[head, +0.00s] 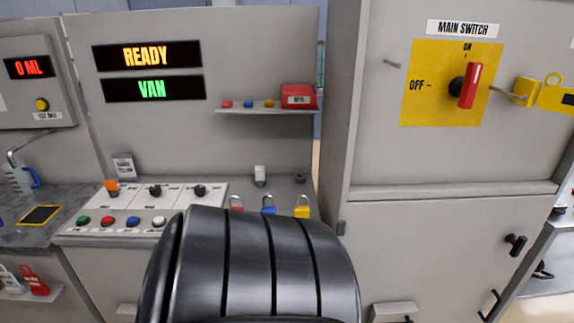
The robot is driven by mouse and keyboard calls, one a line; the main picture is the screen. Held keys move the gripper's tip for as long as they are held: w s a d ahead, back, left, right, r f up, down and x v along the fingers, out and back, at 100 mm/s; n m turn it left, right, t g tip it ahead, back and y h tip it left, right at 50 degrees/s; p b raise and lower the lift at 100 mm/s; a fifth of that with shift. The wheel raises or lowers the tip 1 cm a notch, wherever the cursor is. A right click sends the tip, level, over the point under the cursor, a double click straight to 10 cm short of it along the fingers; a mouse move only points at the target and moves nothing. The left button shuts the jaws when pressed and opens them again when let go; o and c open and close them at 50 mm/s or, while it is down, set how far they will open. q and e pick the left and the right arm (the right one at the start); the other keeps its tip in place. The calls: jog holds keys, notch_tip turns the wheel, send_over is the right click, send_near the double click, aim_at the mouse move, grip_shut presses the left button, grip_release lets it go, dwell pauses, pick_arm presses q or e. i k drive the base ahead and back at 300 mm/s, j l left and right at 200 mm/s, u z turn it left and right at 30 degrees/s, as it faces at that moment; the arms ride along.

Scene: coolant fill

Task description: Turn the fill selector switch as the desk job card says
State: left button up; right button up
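A sloped desk panel holds black rotary knobs on white plates: a middle knob (155,191), a right knob (200,190), and one at the left (114,191) partly behind an orange piece (111,185). Their labels are too small to read, so I cannot tell which is the fill selector or where each points. A small card (123,166) stands behind the panel, perhaps the job card; its text is unreadable. The displays above read READY (148,56) and VAN (152,89). Neither of my grippers is in view.
Several coloured buttons (107,221) line the panel's front; padlocks (268,205) are to the right. The main switch (468,86) is on a cabinet at right.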

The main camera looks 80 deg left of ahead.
aim_at(155, 191)
jog(key=u, duration=0.45)
jog(key=l+u, duration=0.1)
jog(key=u, duration=0.85)
jog(key=l+u, duration=0.1)
jog(key=u, duration=0.8)
jog(key=l+u, duration=0.1)
jog(key=u, duration=1.3)
jog(key=k+l, duration=0.05)
